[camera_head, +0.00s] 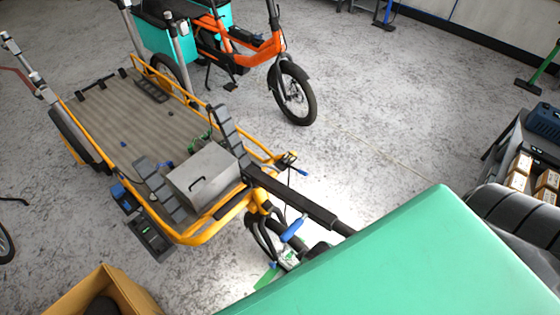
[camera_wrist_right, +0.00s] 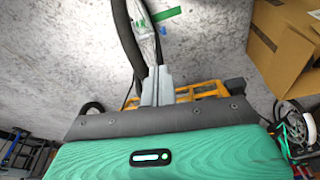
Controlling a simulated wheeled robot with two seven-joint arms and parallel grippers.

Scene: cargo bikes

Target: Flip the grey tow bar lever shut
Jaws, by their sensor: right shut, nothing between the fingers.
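A dark tow bar (camera_head: 300,200) runs from the front of the yellow-framed cargo trailer (camera_head: 195,238) toward the large teal surface, which covers its near end. A blue handle (camera_head: 293,230) sits below the bar. I cannot pick out the grey lever for certain, nor tell its position. My right gripper (camera_wrist_right: 158,70) shows in the right wrist view, its light grey fingers shut and empty. Its tips are beside a dark curved tube, with a pale, partly see-through part just beyond; contact cannot be told. The left gripper is in neither view.
A smooth teal surface (camera_head: 420,260) blocks the lower right of the head view. A grey box (camera_head: 205,178) sits on the trailer. An open cardboard box (camera_head: 125,285) stands in front. An orange bike (camera_head: 250,50) stands behind. Floor right of the trailer is clear.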

